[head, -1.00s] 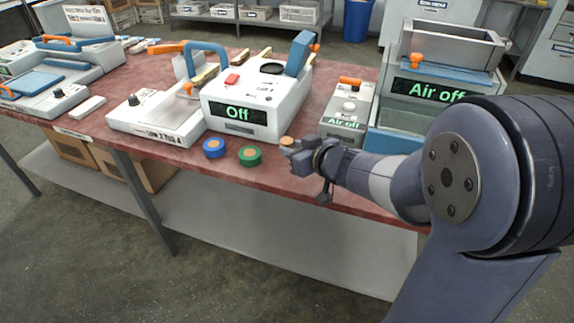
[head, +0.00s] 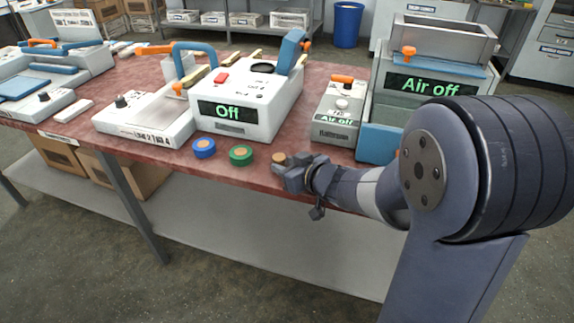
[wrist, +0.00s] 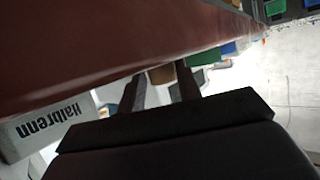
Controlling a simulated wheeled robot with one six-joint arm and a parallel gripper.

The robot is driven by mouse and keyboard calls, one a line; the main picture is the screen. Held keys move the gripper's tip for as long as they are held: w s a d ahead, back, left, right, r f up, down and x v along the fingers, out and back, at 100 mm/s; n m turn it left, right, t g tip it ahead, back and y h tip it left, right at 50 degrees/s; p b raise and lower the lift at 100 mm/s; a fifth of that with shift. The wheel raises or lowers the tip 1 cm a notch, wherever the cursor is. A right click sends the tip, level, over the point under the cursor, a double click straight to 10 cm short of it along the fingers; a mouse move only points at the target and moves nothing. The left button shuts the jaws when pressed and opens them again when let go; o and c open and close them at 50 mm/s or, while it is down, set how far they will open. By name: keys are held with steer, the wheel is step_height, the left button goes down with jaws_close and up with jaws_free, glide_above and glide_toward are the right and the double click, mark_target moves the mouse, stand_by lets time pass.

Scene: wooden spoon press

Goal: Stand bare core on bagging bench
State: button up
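The bare core (head: 279,157) is a small tan-brown cylinder at the tip of my gripper (head: 285,165), at the front edge of the red-topped bench (head: 180,165). In the wrist view the core (wrist: 161,74) shows between the two fingers of my gripper (wrist: 162,88), which look closed on it. Its lower part is hidden by the fingers in the head view. I cannot tell how high above the bench top it is. No readable label tells me whether this is the bagging bench.
A blue roll (head: 204,147) and a green roll (head: 241,154) lie left of my gripper. Behind stand a white machine reading "Off" (head: 250,100), a small grey box (head: 337,115) and a blue-grey machine reading "Air off" (head: 430,85). Bare bench top lies left of the rolls.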

steer(key=o, duration=0.4)
steer(key=shift+c, duration=0.2)
steer(key=shift+r, duration=0.2)
steer(key=p+v, duration=0.4)
steer(key=v, duration=0.6)
steer(key=shift+s+d+r, duration=0.15)
steer(key=shift+d+r, duration=0.05)
steer(key=shift+d, duration=0.05)
steer(key=shift+s+d+r+p, duration=0.15)
steer(key=shift+s+d+p, duration=0.25)
steer(key=shift+s, duration=0.2)
